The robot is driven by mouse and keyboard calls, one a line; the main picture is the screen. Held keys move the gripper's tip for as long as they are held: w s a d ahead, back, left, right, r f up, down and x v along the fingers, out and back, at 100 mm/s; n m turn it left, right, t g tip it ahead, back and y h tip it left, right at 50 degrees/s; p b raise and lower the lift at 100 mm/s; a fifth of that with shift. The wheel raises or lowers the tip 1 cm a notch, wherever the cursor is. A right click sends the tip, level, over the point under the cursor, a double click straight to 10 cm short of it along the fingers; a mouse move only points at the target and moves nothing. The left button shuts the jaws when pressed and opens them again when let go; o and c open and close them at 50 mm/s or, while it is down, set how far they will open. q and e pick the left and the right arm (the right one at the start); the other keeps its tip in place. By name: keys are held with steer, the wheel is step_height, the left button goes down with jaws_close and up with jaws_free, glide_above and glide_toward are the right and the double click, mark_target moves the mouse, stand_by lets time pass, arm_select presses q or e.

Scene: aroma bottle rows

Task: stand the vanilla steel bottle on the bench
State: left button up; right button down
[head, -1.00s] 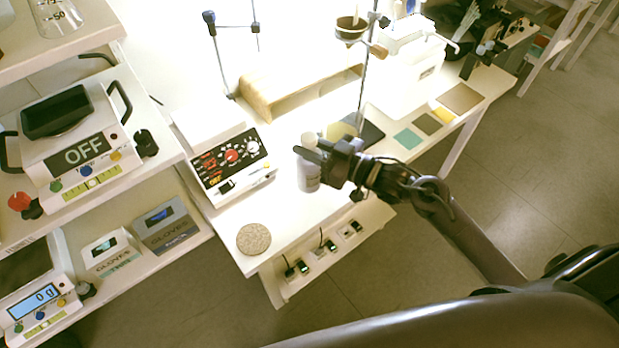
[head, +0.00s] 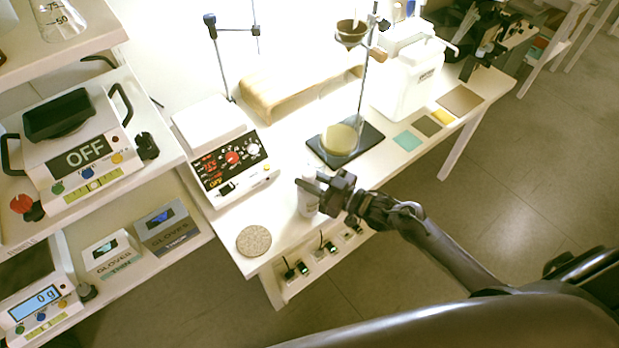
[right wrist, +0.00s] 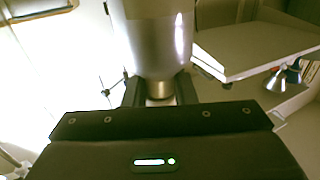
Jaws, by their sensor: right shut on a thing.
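The vanilla steel bottle (head: 308,205) is a pale silvery cylinder over the front part of the white bench (head: 287,222). My right gripper (head: 312,187) is shut on it, near its upper end. In the right wrist view the bottle's shiny body (right wrist: 158,38) fills the upper middle, and its narrower neck sits between the two fingers (right wrist: 160,90). The bottle looks roughly upright in the head view. I cannot tell whether its base touches the bench. No label can be read. My left gripper is not in view.
A round cork mat (head: 254,240) lies left of the bottle near the bench corner. A hotplate (head: 232,165) stands behind left, and a stand with a dark base (head: 368,136) and flask behind right. Small devices sit on a ledge (head: 325,248) below the front edge.

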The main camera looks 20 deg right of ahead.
steer(key=shift+f, duration=0.1)
steer(key=c, duration=1.2)
jaws_free()
steer(key=shift+r, duration=0.25)
steer(key=shift+b+v, duration=1.15)
steer(key=shift+v, duration=4.9)
steer(key=shift+f, duration=0.15)
